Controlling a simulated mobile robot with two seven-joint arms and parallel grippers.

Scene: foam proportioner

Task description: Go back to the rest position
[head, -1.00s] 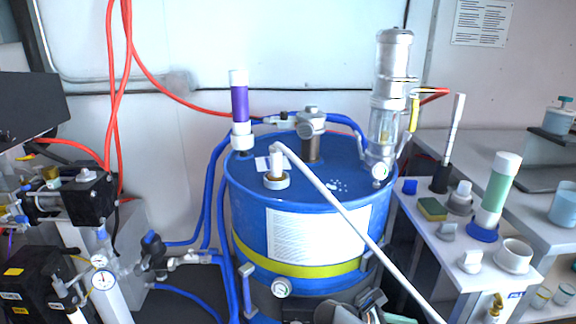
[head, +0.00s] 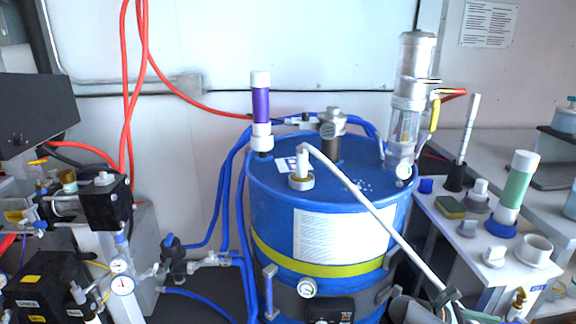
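Neither of my grippers shows clearly in the head view. Grey rounded parts (head: 405,309) at the bottom edge, right of the drum's lower front, are cut off, and I cannot tell what they belong to. The blue drum (head: 270,215) stands upright in the middle with a yellow band and a white label. A white tube (head: 385,220) rises from the bung fitting (head: 301,180) on its lid and slopes down to the right. A purple-and-white cylinder (head: 261,105) and a clear-and-silver column (head: 414,85) stand upright at the drum top.
A white side table (head: 480,262) at the right holds a green tube (head: 517,185), a sponge (head: 450,207), a white cup (head: 535,250) and several small caps. Black pump equipment (head: 105,203) with gauges stands at the left. Red and blue hoses run between them.

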